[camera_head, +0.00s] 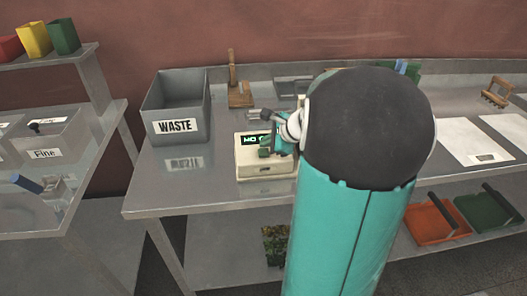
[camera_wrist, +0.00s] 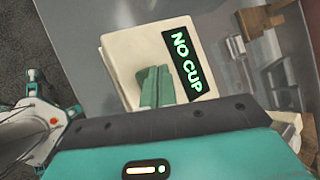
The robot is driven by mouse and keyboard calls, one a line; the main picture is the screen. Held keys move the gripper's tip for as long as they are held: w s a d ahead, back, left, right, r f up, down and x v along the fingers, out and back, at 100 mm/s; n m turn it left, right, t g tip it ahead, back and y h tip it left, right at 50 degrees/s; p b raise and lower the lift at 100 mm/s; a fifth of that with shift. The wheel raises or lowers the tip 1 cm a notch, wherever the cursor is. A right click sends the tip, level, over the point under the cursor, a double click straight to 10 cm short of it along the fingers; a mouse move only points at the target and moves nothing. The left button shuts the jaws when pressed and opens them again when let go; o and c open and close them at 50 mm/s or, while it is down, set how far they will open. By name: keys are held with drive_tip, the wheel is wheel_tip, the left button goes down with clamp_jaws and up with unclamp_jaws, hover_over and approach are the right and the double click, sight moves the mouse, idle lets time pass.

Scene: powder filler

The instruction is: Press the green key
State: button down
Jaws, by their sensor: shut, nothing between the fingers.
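The powder filler (camera_head: 262,170) is a small cream box on the metal table, with a dark display (camera_head: 250,138) lit in green. In the wrist view the box (camera_wrist: 118,50) shows tilted, and its display (camera_wrist: 187,62) reads "NO CUP". My gripper (camera_head: 265,151) is at the front of the box, next to the display. Its teal fingers (camera_wrist: 156,80) are shut with nothing between them, over the cream face. I cannot tell whether they touch it. I cannot make out the green key; the fingers may cover it.
A grey bin marked WASTE (camera_head: 176,108) stands left of the filler. A wooden stand (camera_head: 239,95) is behind it. My arm hides the table's middle. The table front left of the filler is clear.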

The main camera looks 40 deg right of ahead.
sight(267, 153)
drive_tip(key=shift+f, duration=0.15)
drive_tip(key=shift+f, duration=0.3)
drive_tip(key=shift+f, duration=0.4)
idle(0.8)
drive_tip(key=shift+r, duration=0.85)
drive_tip(key=shift+r, duration=0.15)
drive_tip(key=shift+r, duration=2.4)
